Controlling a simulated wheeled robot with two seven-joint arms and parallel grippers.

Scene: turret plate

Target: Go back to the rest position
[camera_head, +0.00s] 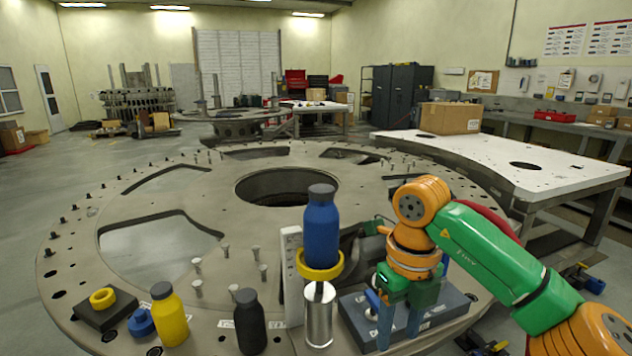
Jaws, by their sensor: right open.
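My right gripper (400,322) is open, pointing down in front of a dark grey block (448,303), just right of the silver cylinder (319,312). I see nothing between its fingers. My right arm, green and orange, comes in from the lower right. A blue bottle (320,232) stands upright above the silver cylinder, with a yellow ring (320,272) around its base. My left gripper is not in view. The large round turret plate (215,240) lies under these things.
A yellow bottle (169,314), a black bottle (249,322), a blue ring (141,322) and a black block (106,310) with a yellow ring (102,298) stand front left. Bolts stick up from the plate. A white table (500,160) with a cardboard box (450,117) is back right.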

